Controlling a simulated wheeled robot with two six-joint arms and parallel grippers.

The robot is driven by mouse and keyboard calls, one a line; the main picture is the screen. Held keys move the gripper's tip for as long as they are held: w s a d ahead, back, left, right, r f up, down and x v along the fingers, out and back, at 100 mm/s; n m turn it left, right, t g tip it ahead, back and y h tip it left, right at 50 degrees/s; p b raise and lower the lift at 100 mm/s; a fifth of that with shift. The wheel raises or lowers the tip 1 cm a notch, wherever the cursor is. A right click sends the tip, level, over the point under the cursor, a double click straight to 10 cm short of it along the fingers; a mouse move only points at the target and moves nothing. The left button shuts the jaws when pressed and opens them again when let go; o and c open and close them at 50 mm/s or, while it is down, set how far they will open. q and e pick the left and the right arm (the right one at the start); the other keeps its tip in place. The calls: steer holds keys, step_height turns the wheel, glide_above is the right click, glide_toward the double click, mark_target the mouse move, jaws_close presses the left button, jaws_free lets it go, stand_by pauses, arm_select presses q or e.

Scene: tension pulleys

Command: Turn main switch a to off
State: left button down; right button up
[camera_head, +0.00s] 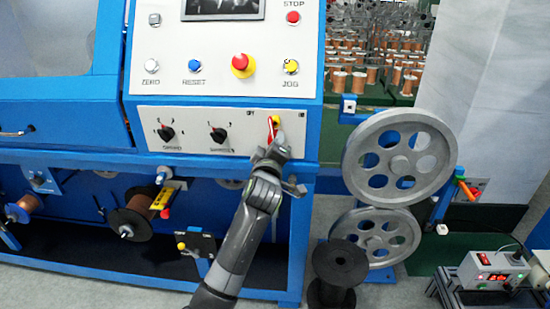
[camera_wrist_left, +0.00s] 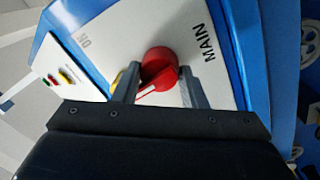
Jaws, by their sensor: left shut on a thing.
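The main switch (camera_head: 271,127) is a red rotary knob on a yellow base, at the right end of the white lower panel of the blue machine. Its handle looks close to upright, leaning slightly, in the head view. In the left wrist view the red knob (camera_wrist_left: 160,62) has a white pointer line and sits beside the printed word MAIN. My left gripper (camera_head: 273,141) reaches up to it from below. Its two fingers (camera_wrist_left: 159,78) stand on either side of the knob's handle, shut on it. The fingers hide part of the yellow base. My right gripper is out of view.
Two black selector knobs (camera_head: 167,133) (camera_head: 218,135) sit left on the same panel. Above are a red-and-yellow emergency button (camera_head: 243,65) and push buttons. Large grey pulleys (camera_head: 399,157) stand to the right, with a black spool (camera_head: 338,265) below.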

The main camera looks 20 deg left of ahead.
arm_select(q)
steer(key=shift+d+n+y+b, duration=0.1)
steer(key=shift+n+y+b, duration=0.3)
steer(key=shift+n+b, duration=3.4)
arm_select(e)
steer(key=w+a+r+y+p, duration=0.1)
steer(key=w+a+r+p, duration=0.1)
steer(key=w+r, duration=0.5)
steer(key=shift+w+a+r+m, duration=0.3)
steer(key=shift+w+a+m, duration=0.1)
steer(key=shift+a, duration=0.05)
arm_select(q)
steer(key=shift+n, duration=0.9)
steer(key=c, duration=1.3)
jaws_free()
steer(key=o, duration=0.4)
steer(key=shift+a, duration=0.2)
